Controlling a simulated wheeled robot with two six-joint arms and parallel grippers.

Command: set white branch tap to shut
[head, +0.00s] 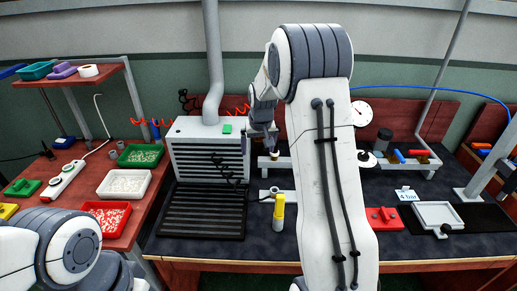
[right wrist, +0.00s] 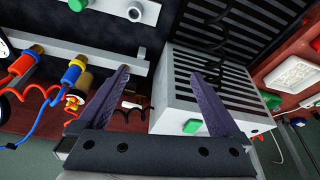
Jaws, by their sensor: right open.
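The white branch tap is hard to make out. In the head view a small tan-topped fitting (head: 274,155) stands on the pale pipe (head: 282,164), just below my right gripper (head: 262,140). In the right wrist view a small white piece (right wrist: 129,105) shows beside the left finger and may be its handle; its setting cannot be told. My right gripper (right wrist: 160,98) is open with nothing between its fingers. A blue tap (right wrist: 72,73) and a red tap (right wrist: 21,65) sit along the same pipe. My left gripper is not in view.
A white slatted box (head: 208,150) with a green block (head: 227,129) stands close left of the right gripper. A round gauge (head: 361,113) is at the back.

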